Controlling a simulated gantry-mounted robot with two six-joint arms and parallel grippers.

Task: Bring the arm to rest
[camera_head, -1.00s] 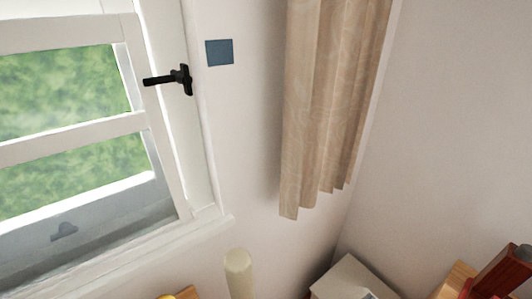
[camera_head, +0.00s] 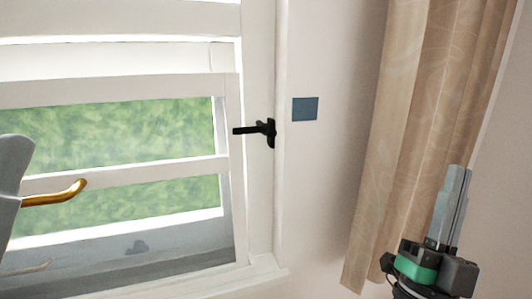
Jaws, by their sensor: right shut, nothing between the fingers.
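My right gripper (camera_head: 460,172) shows at the lower right of the head view. Its two grey fingers are together, point upward and hold nothing. Below them is its dark body with a green part. The gripper appears in front of the beige curtain (camera_head: 422,110) and covers part of its lower right; I cannot tell how far apart they are. My left gripper is not in view.
A white-framed window (camera_head: 246,170) with a black handle (camera_head: 255,132) fills the left and middle. A blue square (camera_head: 305,109) is on the pale wall. A grey object (camera_head: 12,170) with a curved brass-coloured part (camera_head: 60,195) stands at the left edge.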

